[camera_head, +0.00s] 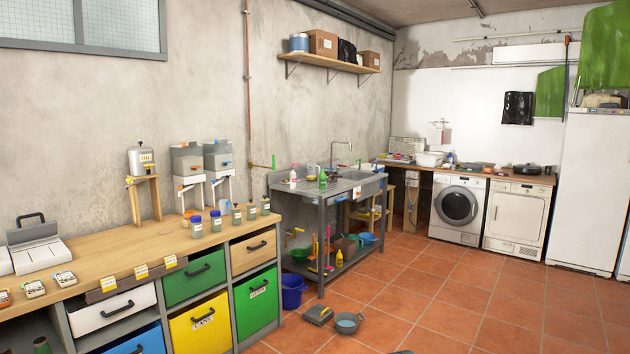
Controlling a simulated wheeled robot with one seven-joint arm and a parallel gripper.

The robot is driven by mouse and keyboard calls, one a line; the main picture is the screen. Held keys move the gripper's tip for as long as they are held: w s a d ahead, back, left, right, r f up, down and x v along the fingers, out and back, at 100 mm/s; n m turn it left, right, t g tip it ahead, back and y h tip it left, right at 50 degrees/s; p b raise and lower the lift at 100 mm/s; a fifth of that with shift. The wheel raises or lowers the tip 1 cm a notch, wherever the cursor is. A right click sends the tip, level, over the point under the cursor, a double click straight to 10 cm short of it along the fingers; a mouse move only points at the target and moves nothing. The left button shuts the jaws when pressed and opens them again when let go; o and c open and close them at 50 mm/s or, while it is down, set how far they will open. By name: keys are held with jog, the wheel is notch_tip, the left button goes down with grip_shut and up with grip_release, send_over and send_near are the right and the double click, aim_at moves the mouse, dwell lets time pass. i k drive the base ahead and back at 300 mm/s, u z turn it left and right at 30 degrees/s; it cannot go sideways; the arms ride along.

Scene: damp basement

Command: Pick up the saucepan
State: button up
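A dark, wide pan (528,169) sits on the wooden counter above the dryer at the far right; it looks like a saucepan, but it is small in this view. A grey round vessel (347,323) stands on the tiled floor in front of the metal sink table. It also looks like a pan, and I cannot tell which of the two is the saucepan.
A metal sink table (318,189) and blue bucket (292,290) stand in the middle. A grey flat item (318,315) lies beside the floor vessel. A drawer bench (150,250) fills the left. The tiled floor at right is mostly clear, before the washer (457,207) and dryer (516,216).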

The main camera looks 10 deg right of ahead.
aim_at(331, 176)
jog(key=z, duration=0.55)
jog(key=i, duration=1.8)
jog(key=z, duration=0.7)
jog(key=i, duration=4.85)
jog(key=u, duration=1.1)
jog(key=i, duration=1.25)
jog(key=u, duration=1.5)
jog(key=i, duration=0.8)
jog(key=u, duration=0.35)
